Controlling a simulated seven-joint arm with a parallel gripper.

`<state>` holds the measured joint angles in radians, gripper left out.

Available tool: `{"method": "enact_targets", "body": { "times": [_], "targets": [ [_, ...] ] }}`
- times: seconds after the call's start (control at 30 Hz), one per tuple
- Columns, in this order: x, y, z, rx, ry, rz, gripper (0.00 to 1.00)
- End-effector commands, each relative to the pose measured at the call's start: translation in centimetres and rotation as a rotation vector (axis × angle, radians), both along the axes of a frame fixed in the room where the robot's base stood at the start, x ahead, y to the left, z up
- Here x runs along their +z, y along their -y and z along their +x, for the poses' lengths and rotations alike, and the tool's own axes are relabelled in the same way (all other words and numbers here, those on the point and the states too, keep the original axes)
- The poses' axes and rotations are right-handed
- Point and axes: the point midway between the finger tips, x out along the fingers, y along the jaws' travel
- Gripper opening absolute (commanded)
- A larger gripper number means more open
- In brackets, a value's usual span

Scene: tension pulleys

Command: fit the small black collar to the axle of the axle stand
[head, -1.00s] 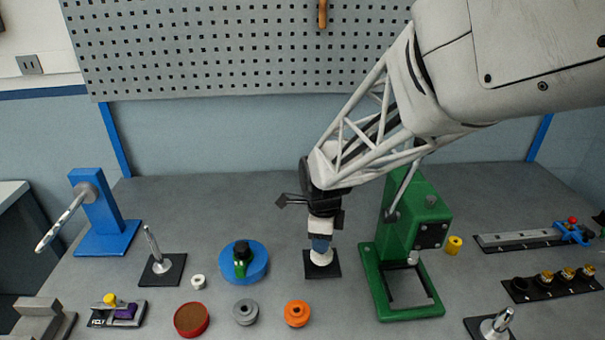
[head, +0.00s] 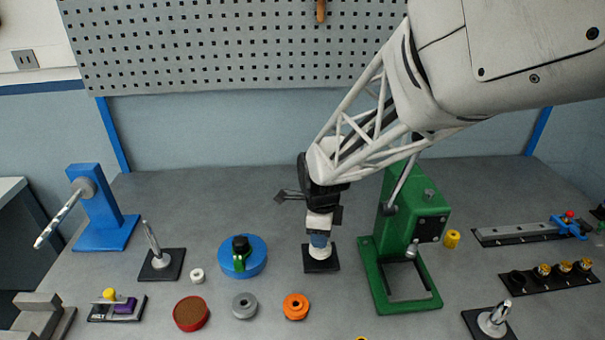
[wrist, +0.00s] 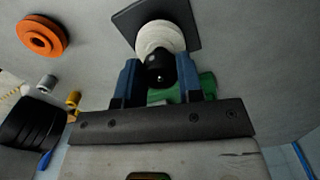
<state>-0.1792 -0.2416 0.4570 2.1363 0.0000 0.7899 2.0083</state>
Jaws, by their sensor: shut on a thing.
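My gripper (wrist: 160,82) is shut on the small black collar (wrist: 160,66), held between its blue fingers. In the head view my gripper (head: 319,240) points down right over the white piece (head: 319,253) on the black plate (head: 321,267). The collar is hidden in the head view.
A green press (head: 405,240) stands close at the right. An orange pulley (head: 296,307) and grey pulley (head: 245,306) lie in front. A blue pulley (head: 255,262) is at the left. Metal posts on black plates stand far left (head: 155,245) and front right (head: 494,318).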

Motion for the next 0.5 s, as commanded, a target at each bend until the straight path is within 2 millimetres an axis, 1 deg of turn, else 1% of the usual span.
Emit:
{"method": "enact_targets", "body": {
  "times": [0.5],
  "targets": [
    [-1.1, 0.0, 0.0, 0.000, -0.001, 0.000, 0.12]
  ]
}}
